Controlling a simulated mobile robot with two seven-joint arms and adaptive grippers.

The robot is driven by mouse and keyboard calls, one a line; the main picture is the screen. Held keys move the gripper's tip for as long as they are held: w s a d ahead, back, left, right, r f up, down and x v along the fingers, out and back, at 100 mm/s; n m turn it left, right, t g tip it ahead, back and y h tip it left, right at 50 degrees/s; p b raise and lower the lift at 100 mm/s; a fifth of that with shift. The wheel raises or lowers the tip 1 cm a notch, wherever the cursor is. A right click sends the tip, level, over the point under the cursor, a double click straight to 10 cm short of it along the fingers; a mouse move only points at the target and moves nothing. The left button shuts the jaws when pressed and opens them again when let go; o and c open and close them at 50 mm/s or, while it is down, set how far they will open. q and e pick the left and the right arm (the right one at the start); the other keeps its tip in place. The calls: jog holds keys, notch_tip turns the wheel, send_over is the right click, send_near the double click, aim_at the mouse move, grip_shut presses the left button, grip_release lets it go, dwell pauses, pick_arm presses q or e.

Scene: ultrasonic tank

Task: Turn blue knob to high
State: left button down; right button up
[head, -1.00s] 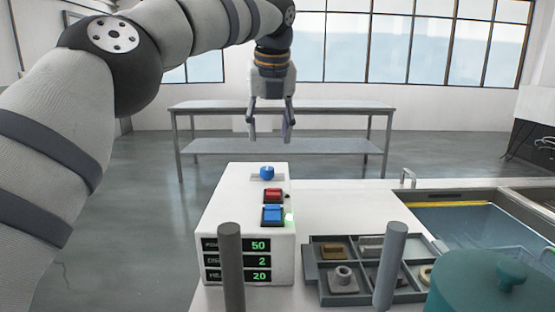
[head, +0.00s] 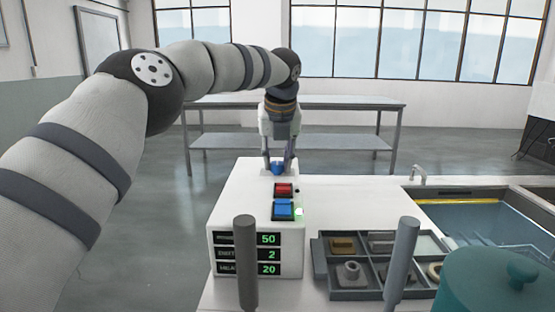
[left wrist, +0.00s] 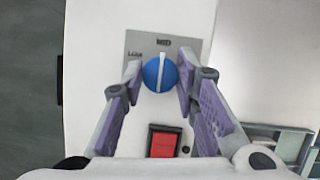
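The blue knob (head: 277,168) sits at the back of the top of a white control box (head: 228,200). In the left wrist view the knob (left wrist: 153,76) has a white pointer line aimed up at the "MID" label; "LOW" is to its left, and no "HIGH" label is visible. My left gripper (head: 278,165) points down over the knob. In the left wrist view its fingers (left wrist: 160,80) stand on either side of the knob, with a narrow gap seeming to show at each side. My right gripper is not in view.
A red button (head: 284,189) and a blue button (head: 283,209) lie in front of the knob, beside a lit green lamp. Displays read 50, 2 and 20. Two grey posts (head: 245,262) (head: 402,262), a parts tray (head: 320,262), a teal lidded pot (head: 480,290) and a water tank (head: 480,222) are nearby.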

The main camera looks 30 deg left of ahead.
pick_arm(q)
jog(key=shift+m, duration=0.3)
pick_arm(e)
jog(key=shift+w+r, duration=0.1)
pick_arm(q)
jog(key=shift+s+a+m+t+h, duration=0.1)
jog(key=shift+m+t+h, duration=0.25)
jog(key=shift+m, duration=0.55)
jog(key=m+h, duration=0.1)
jog(key=m, duration=0.1)
jog(key=shift+f+m, duration=0.1)
jog(key=shift+m, duration=0.3)
jog(key=m, duration=0.1)
jog(key=m+h, duration=0.1)
jog(key=m, duration=0.1)
jog(key=shift+a+f+h, duration=0.15)
jog(key=shift+h, duration=0.1)
jog(key=shift+m+h+b, duration=0.6)
jog(key=shift+m+b, duration=0.05)
jog(key=shift+m, duration=1.15)
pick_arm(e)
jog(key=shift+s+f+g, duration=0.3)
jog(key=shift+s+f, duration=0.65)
pick_arm(q)
jog(key=shift+r, duration=0.2)
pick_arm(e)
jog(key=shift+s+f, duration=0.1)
pick_arm(q)
jog(key=c, duration=1.3)
grip_release()
